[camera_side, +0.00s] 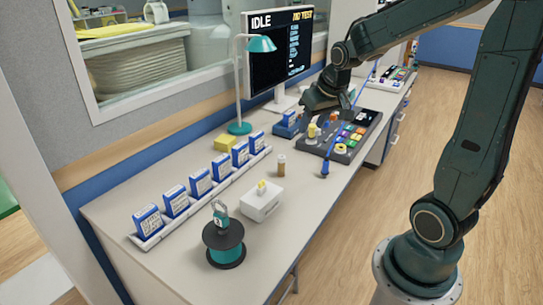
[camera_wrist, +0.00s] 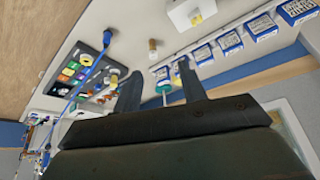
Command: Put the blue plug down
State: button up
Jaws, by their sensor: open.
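The blue plug (camera_side: 325,170) stands roughly upright at the near end of the dark control panel (camera_side: 345,153), with a blue cord running up and away from it. It also shows in the wrist view (camera_wrist: 107,38), beside the panel's corner. I cannot tell whether it touches the panel. My gripper (camera_side: 328,110) is open above the far left part of the panel, apart from the blue plug. In the wrist view its two fingers (camera_wrist: 160,82) are spread with nothing held between them.
A yellow plug (camera_side: 312,130) stands on the panel near my gripper. A brown bottle (camera_side: 282,164), a white box (camera_side: 262,203), a teal spool with a padlock (camera_side: 224,245) and a row of blue-and-white boxes (camera_side: 201,182) stand on the bench. A lamp (camera_side: 240,90) and monitor (camera_side: 280,50) stand behind.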

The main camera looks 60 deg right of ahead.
jog(key=s+a+r+n+y, duration=0.1)
jog(key=s+a+r+n, duration=0.1)
jog(key=s+a, duration=0.5)
jog(key=s+a+r+n+t+y, duration=0.1)
jog(key=s+a+r+n, duration=0.2)
jog(key=s+a, duration=0.4)
jog(key=shift+s+a+r, duration=0.35)
jog(key=shift+a+r, duration=0.2)
jog(key=shift+a, duration=0.4)
